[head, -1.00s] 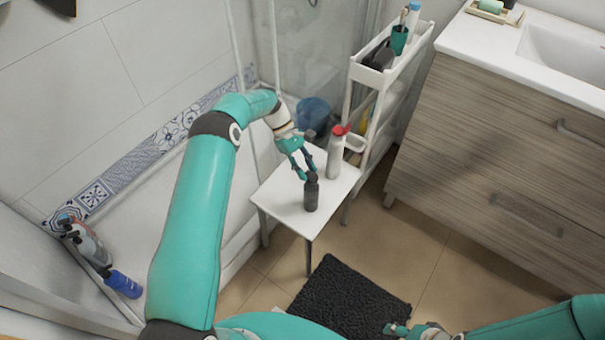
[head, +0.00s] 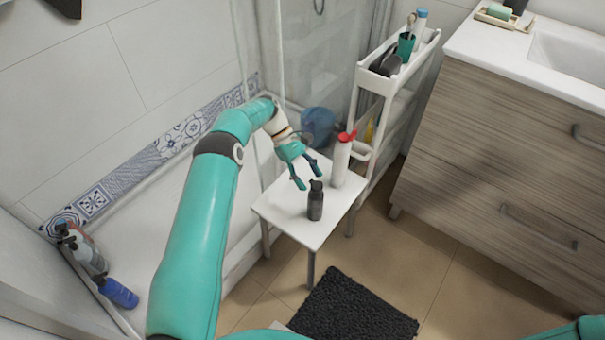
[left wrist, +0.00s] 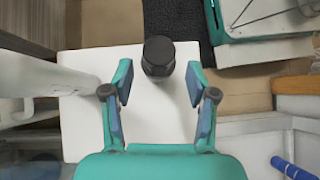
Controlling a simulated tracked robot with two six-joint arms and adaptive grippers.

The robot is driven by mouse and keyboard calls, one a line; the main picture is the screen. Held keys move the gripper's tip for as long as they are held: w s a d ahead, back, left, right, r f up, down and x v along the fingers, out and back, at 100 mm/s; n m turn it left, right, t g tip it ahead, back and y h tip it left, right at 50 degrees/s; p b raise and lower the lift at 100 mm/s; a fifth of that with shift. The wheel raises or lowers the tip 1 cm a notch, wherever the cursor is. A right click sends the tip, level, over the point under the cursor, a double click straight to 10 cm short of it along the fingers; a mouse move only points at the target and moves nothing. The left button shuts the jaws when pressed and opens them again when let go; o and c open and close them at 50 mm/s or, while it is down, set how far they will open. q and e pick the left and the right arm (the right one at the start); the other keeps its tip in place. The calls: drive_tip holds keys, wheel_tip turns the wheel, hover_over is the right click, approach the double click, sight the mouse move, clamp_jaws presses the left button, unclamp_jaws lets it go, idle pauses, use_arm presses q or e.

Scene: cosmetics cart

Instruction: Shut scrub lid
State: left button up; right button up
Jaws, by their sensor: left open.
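A small dark bottle (head: 315,206) with a dark top stands upright on a white side table (head: 283,221). In the left wrist view its round dark top (left wrist: 158,55) lies ahead, between the fingertip lines. A taller white bottle (head: 340,165) with a red top (head: 347,136) stands behind it to the right. I cannot tell for sure which one is the scrub, nor how its lid sits. My left gripper (head: 309,179) is open and empty, just behind and above the dark bottle, with no clear contact. My right gripper is out of view.
A narrow white shelf cart (head: 362,78) stands behind the table, and a wooden vanity (head: 480,150) is at right. A dark mat (head: 350,305) lies on the floor in front. Several bottles, one blue (head: 119,293), sit at the left on the tub edge.

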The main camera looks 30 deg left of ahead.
use_arm(q)
drive_tip(key=shift+r, duration=0.15)
wheel_tip(320, 180, up, 10)
idle(0.5)
drive_tip(key=shift+c, duration=0.3)
